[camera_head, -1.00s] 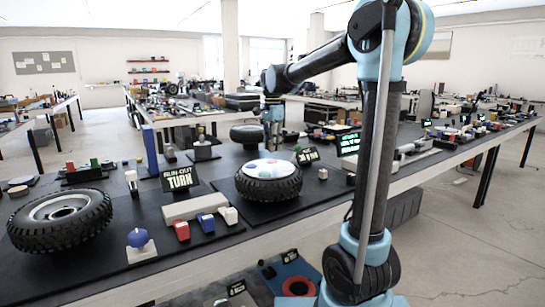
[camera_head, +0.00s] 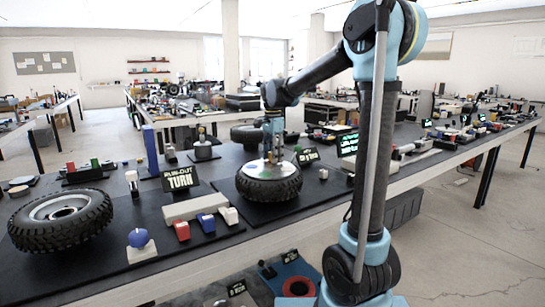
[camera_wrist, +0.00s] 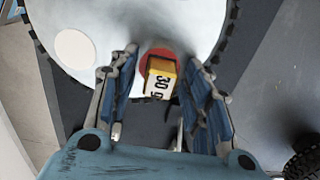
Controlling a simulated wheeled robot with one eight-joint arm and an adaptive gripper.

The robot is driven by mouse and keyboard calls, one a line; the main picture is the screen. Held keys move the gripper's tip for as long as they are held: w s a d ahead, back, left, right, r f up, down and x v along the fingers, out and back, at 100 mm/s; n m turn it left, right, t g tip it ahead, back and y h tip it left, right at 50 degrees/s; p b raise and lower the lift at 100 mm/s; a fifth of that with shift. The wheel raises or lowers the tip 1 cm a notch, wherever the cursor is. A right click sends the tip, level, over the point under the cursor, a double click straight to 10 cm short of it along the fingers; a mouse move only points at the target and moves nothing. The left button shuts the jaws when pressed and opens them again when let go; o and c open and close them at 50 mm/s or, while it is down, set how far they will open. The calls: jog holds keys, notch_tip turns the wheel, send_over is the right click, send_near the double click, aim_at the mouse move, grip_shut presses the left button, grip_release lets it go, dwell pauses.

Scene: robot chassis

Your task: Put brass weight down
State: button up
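The brass weight (camera_wrist: 161,78) is a small yellow block with a white face marked "30 g". In the wrist view it is between the fingertips of my gripper (camera_wrist: 161,62), with narrow gaps showing on both sides, so the gripper looks open around it. Behind the weight is a red spot (camera_wrist: 146,54) on a pale round disc (camera_wrist: 105,15). The disc lies on a black tyre (camera_head: 268,189). In the head view my gripper (camera_head: 273,158) points down at the disc; the weight is too small to make out there. I cannot tell whether it touches the disc.
A "RUN-OUT TURN" sign (camera_head: 180,179) stands left of the tyre. A grey bar (camera_head: 195,207) and red, blue and white blocks lie in front of it. Another wheel (camera_head: 60,220) is at far left. A small green-text sign (camera_head: 307,156) stands close behind the gripper at right.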

jog(key=shift+r, duration=0.1)
notch_tip(320, 180, up, 12)
jog(key=s+d+f+n, duration=0.3)
jog(key=s+d+f, duration=0.1)
jog(key=s+d, duration=0.45)
jog(key=s+d+f+n+t, duration=0.1)
jog(key=s+d+f+n, duration=0.3)
jog(key=s+f, duration=0.7)
jog(key=s+d+f+n+t, duration=0.1)
jog(key=s+d+f+n, duration=0.3)
jog(key=s+d+f, duration=0.4)
jog(key=s+f, duration=0.4)
jog(key=f, duration=0.2)
jog(key=shift+s+d, duration=0.25)
jog(key=shift+d, duration=0.15)
jog(key=shift+w+f, duration=0.25)
jog(key=shift+w, duration=0.3)
